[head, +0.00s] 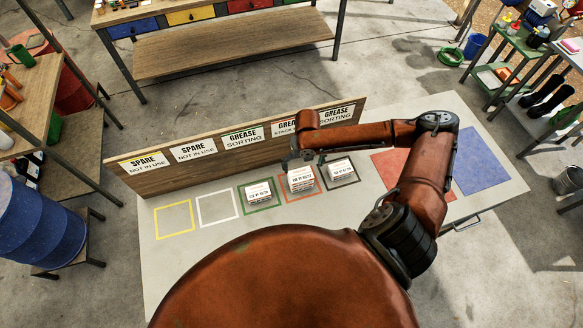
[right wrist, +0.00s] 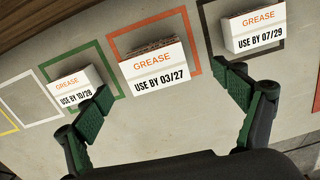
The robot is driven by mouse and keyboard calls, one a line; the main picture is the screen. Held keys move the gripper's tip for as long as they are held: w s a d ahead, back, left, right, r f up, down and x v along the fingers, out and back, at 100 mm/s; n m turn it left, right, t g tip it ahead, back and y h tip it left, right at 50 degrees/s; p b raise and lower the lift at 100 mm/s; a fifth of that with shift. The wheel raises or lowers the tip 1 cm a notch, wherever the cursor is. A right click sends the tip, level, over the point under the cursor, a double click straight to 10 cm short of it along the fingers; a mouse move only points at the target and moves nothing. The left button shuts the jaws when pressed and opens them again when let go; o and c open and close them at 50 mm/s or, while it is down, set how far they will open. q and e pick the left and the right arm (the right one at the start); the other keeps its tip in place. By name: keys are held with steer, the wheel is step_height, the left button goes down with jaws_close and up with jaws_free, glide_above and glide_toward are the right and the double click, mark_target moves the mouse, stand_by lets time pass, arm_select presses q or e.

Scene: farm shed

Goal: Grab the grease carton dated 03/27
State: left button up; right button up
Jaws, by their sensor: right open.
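The grease carton marked USE BY 03/27 (right wrist: 155,72) is a white box with orange lettering, inside the red-orange square; in the head view this carton (head: 300,184) is the middle one of three. To its left, the USE BY 10/28 carton (right wrist: 75,88) sits in the green square. To its right, the USE BY 07/29 carton (right wrist: 254,28) sits in the dark square. My right gripper (right wrist: 170,98) is open and empty, its green-padded fingers spread apart below the 03/27 carton in the right wrist view. In the head view the right gripper (head: 303,158) hangs over the row. My left gripper is out of view.
A wooden sign board (head: 180,165) with SPARE and GREASE labels stands behind the cartons. The yellow square (head: 175,202) and white square (head: 200,208) are empty. Red and blue mats (head: 482,158) lie on the right of the table. A blue barrel (head: 35,215) stands at left.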

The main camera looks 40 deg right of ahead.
mark_target(302, 176)
steer(key=shift+s+a+n, duration=0.2)
steer(key=shift+a+n, duration=0.2)
steer(key=shift+a+f, duration=0.1)
steer(key=shift+f, duration=0.25)
steer(key=shift+s+f+p, duration=0.2)
steer(key=shift+f, duration=0.45)
steer(key=shift+s+f+p, duration=0.15)
steer(key=shift+f, duration=0.45)
step_height(302, 176, down, 4)
steer(key=shift+w+a+p, duration=0.1)
steer(key=shift+p, duration=0.3)
steer(key=c, duration=1.3)
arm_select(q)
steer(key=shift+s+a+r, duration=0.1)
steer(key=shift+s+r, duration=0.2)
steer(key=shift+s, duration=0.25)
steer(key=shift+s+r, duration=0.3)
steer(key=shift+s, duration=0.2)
